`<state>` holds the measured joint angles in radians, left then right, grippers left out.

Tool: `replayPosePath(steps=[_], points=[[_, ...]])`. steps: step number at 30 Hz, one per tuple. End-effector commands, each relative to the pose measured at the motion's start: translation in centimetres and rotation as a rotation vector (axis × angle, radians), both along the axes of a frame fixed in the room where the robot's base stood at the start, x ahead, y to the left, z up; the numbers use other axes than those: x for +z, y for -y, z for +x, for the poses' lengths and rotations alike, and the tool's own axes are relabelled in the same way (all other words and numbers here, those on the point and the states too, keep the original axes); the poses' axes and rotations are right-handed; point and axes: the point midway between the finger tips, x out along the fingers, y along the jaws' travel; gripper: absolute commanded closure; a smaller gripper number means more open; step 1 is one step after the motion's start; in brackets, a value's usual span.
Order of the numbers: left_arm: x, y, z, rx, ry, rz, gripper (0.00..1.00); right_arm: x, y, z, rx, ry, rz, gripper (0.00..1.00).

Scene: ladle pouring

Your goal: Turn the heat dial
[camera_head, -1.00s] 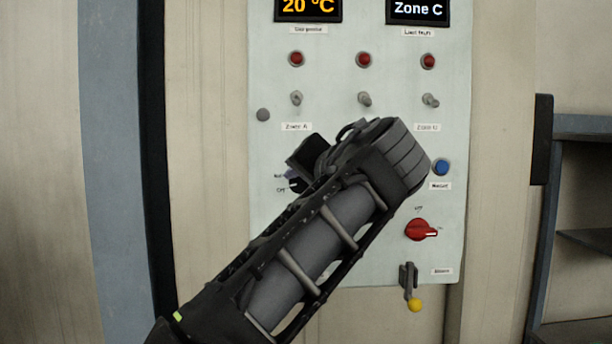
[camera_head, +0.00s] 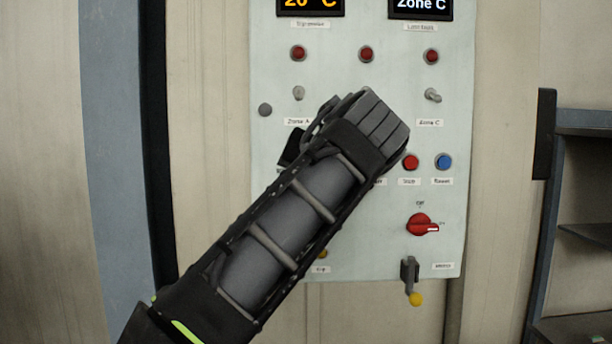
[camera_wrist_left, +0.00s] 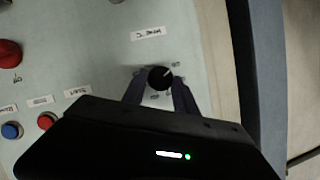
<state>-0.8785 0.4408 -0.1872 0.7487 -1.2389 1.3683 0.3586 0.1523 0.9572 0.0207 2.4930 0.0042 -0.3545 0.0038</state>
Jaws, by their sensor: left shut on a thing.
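The black heat dial (camera_wrist_left: 161,77) has a pale pointer line and sits on the pale panel in the left wrist view. My left gripper (camera_wrist_left: 158,84) has its two dark fingers on either side of the dial and is shut on it. In the head view my left arm crosses the panel from lower left and hides the dial; a dark part of the gripper shows at the arm's left edge. My right gripper is not in view.
The control panel (camera_head: 355,30) carries several red lamps, toggle switches, a red button (camera_head: 410,162), a blue button (camera_head: 443,162), a red rotary switch (camera_head: 420,224) and a yellow-tipped lever (camera_head: 414,298). Dark shelving (camera_head: 585,235) stands at right.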

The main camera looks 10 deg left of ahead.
Motion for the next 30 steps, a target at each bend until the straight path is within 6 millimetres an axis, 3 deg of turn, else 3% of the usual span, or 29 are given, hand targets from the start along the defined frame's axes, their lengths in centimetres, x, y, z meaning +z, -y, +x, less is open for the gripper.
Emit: replayPosePath(steps=[8, 20, 30], points=[[-0.1, 0.0, 0.0, 0.001, -0.002, 0.000, 0.44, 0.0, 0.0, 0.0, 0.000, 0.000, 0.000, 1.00], [0.2, 0.4, -0.5, -0.002, 0.000, 0.001, 0.44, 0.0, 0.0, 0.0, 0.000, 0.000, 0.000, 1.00], [1.8, 2.3, -4.0, -0.005, 0.001, 0.004, 0.44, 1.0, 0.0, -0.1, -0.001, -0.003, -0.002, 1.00]])
